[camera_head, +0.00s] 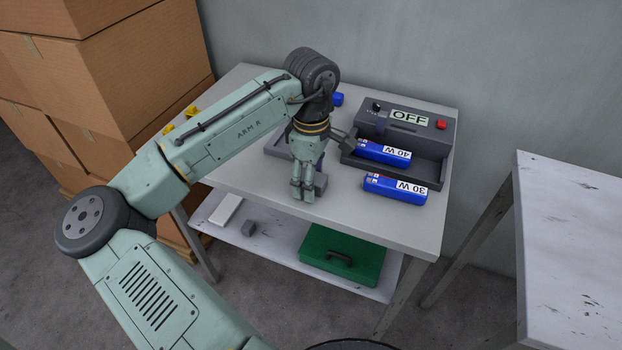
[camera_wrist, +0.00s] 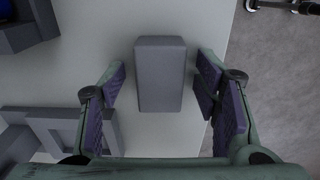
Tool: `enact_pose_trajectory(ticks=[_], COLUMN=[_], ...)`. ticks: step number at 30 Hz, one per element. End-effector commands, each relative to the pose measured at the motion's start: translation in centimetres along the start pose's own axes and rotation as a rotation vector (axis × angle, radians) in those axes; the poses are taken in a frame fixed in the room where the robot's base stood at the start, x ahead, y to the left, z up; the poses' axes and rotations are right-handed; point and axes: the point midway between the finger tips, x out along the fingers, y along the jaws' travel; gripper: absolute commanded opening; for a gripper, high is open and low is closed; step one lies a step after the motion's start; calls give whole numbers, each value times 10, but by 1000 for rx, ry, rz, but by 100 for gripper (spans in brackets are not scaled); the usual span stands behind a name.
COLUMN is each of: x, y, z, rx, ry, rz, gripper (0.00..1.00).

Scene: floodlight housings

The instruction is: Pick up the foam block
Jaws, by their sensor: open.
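A plain grey block (camera_wrist: 160,75), which I take to be the foam block, lies on the table between my two fingers in the wrist view. There is a visible gap on each side, wider on the left. In the head view it (camera_head: 321,183) shows only partly, behind and right of my fingers. My gripper (camera_head: 303,192) points down at the table near its front edge. It is open and empty, with purple finger pads. Whether the fingertips reach down beside the block cannot be told.
A grey housing with an OFF label (camera_head: 408,117) stands at the back right with a blue 40 W pack (camera_head: 384,153) in it. A blue 30 W pack (camera_head: 395,189) lies in front. A grey frame (camera_head: 277,141) stands behind my gripper. A green case (camera_head: 342,257) sits on the lower shelf.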

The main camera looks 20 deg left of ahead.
Motion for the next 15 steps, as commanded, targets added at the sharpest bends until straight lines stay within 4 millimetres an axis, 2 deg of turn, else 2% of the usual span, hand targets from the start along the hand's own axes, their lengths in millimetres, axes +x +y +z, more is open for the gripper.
enact_pose_trajectory(ticks=[4, 15], x=[0, 0], y=[0, 0], z=[0, 0], rx=[0, 0], ry=[0, 0], rz=[0, 0], gripper=[56, 31])
